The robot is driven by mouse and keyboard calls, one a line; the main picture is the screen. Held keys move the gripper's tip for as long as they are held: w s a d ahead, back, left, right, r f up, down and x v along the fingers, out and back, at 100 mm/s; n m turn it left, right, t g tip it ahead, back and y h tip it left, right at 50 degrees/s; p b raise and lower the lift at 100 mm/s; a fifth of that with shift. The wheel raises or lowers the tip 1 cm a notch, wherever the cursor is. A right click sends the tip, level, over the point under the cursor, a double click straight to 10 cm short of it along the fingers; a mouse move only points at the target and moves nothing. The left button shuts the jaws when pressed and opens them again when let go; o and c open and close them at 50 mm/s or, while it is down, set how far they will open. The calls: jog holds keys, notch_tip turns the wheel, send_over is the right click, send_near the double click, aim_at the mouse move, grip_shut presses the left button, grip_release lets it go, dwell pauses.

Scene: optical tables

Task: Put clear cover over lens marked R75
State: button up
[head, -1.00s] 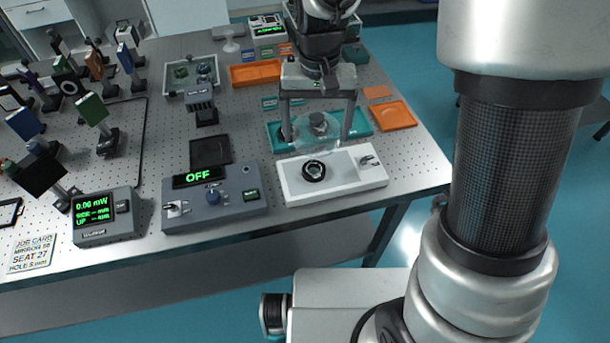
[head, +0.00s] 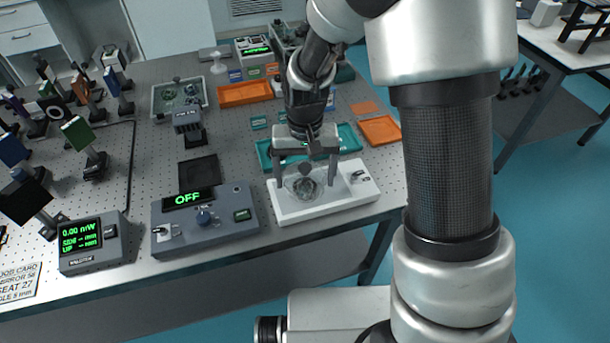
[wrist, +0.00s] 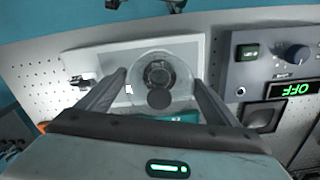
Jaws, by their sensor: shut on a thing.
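The clear cover (head: 293,187) is a see-through round dome with a dark knob. My gripper (head: 305,178) is shut on it, with the fingers at either side, above the white base (head: 333,204). A black-ringed lens (wrist: 158,73) shows through the cover (wrist: 183,82) in the wrist view, roughly lined up with it. I cannot tell whether the cover's rim touches the base or hangs just above it. No R75 mark is readable. My gripper (wrist: 158,92) also shows in the wrist view.
A grey control box (head: 222,218) reading OFF stands left of the white base, with a power meter (head: 88,258) beyond. A teal tray (head: 350,139) lies behind. Orange trays (head: 245,93) (head: 380,131) and a grey-green tray (head: 157,105) with glass pieces are farther back.

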jog(key=shift+f+b, duration=0.45)
jog(key=shift+f, duration=0.1)
jog(key=shift+f, duration=0.1)
jog(key=o, duration=1)
